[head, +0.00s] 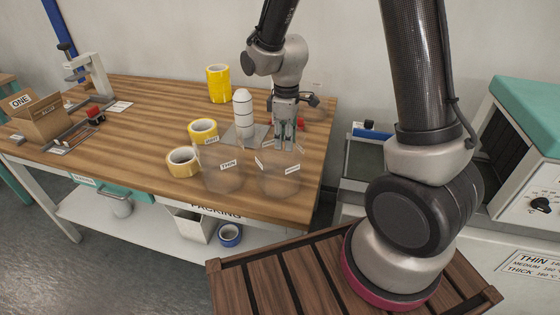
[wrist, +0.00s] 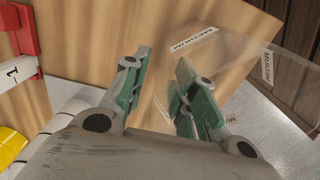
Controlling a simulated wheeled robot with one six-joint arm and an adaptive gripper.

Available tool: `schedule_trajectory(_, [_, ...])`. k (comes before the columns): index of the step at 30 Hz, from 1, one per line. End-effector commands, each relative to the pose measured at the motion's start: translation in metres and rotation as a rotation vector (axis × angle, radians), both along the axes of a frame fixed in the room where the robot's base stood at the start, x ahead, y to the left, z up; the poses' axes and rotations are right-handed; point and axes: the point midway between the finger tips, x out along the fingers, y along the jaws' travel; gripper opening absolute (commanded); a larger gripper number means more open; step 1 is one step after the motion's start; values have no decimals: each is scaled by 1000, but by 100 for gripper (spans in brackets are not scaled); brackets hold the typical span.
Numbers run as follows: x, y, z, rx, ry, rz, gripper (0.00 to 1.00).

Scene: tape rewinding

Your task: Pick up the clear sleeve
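Two clear sleeves show near the front right of the wooden packing table. One is labelled THIN (head: 228,178); the other, to its right, is labelled MEDIUM (head: 280,182). In the wrist view the MEDIUM sleeve (wrist: 238,48) is see-through, to the right of the fingers, with several labels. My gripper (head: 287,146) points down at the far edge of the MEDIUM sleeve. In the wrist view its green-padded fingers (wrist: 163,58) stand apart, with wood showing between them. I cannot tell whether a finger touches the sleeve.
A white stacked cylinder (head: 243,115) stands just left of my gripper. Yellow tape rolls (head: 184,161) lie left of the sleeves, and a taller yellow roll (head: 218,84) stands behind. A red part (wrist: 18,40) is at upper left in the wrist view. The table's middle is clear.

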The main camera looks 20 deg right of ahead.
Motion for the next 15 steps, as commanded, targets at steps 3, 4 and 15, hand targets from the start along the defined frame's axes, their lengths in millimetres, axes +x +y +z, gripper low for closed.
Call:
schedule_trajectory(3, [0, 0, 0, 0, 0, 0, 20])
schedule_trajectory(4, [0, 0, 0, 0, 0, 0, 15])
schedule_trajectory(15, [0, 0, 0, 0, 0, -1, 0])
